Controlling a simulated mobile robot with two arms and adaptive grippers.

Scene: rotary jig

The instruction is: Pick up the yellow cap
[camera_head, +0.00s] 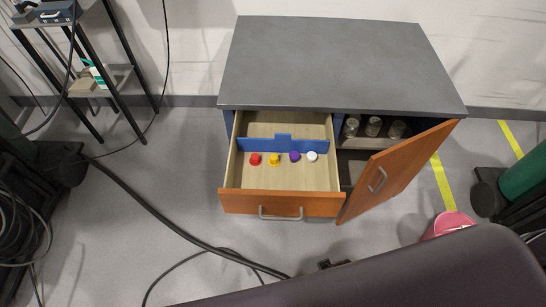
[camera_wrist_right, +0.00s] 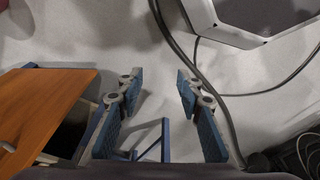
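The yellow cap (camera_head: 274,159) lies in the open drawer (camera_head: 283,204), in a row in front of a blue divider (camera_head: 283,142). It stands between a red cap (camera_head: 255,159) on its left and a purple cap (camera_head: 294,156) on its right. A white cap (camera_head: 311,156) ends the row at the right. My right gripper (camera_wrist_right: 160,82) is open and empty in the right wrist view, with bare grey floor beyond its blue-padded fingers. No cap shows in that view. My left gripper is not in view.
The cabinet's orange door (camera_head: 395,172) hangs open right of the drawer, before a shelf with glass jars (camera_head: 374,126). An orange wooden panel (camera_wrist_right: 40,105) lies left of my right gripper. A black cable (camera_head: 160,216) crosses the floor. A pink bucket (camera_head: 450,222) stands right.

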